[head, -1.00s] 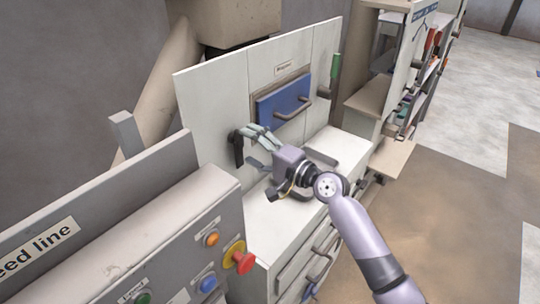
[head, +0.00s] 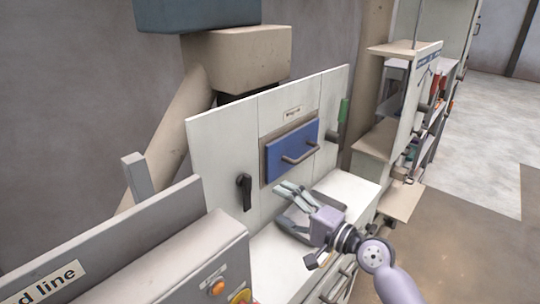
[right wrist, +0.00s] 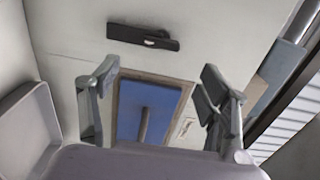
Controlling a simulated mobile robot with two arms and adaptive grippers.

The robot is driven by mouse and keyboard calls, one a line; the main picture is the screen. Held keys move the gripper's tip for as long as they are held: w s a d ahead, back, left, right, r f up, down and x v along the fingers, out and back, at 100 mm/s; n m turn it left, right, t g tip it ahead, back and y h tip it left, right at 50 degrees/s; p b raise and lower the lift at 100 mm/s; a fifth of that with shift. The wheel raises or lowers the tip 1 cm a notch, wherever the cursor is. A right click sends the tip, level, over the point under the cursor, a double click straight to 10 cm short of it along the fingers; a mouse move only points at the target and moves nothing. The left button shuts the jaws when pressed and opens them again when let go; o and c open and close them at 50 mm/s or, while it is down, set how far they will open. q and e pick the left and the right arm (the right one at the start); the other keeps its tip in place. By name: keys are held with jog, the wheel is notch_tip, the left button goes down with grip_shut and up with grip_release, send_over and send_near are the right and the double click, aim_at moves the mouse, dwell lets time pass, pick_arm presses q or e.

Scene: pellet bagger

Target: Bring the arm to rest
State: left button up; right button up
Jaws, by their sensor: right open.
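My right gripper (head: 290,190) is open and empty in the head view. It is above the white ledge in front of the machine's white panel, below the blue door (head: 292,150) with its grey bar handle. In the right wrist view its two fingers (right wrist: 160,105) stand wide apart, with the blue door (right wrist: 150,112) showing between them at a distance. The black lever handle (head: 244,192) on the panel hangs down, apart from the gripper. It also shows in the right wrist view (right wrist: 143,37). My left gripper is in neither view.
A green handle (head: 344,110) is at the panel's right edge. Drawers with bar handles are below the ledge (head: 345,190). A control box (head: 190,270) with an orange button stands at lower left. Shelving (head: 400,130) stands at the right, beyond it open floor (head: 480,180).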

jog(key=s+f+n+g+h, duration=0.4)
jog(key=s+f+n, duration=0.3)
jog(key=s+f, duration=0.7)
jog(key=s+d+f+n+g+h, duration=0.25)
jog(key=s+d+f+h, duration=0.2)
jog(key=s+d, duration=0.4)
jog(key=s+d+f+n+g+h, duration=0.2)
jog(key=s+d+f+g+h, duration=0.25)
jog(key=s, duration=0.65)
notch_tip(320, 180, down, 31)
jog(key=s+b, duration=0.1)
jog(key=b, duration=0.4)
jog(key=s+d+f+b, duration=0.3)
jog(key=s+f+b, duration=0.1)
jog(key=s+f, duration=1.3)
notch_tip(320, 180, down, 4)
jog(key=shift+r+g, duration=0.1)
jog(key=shift+g, duration=0.3)
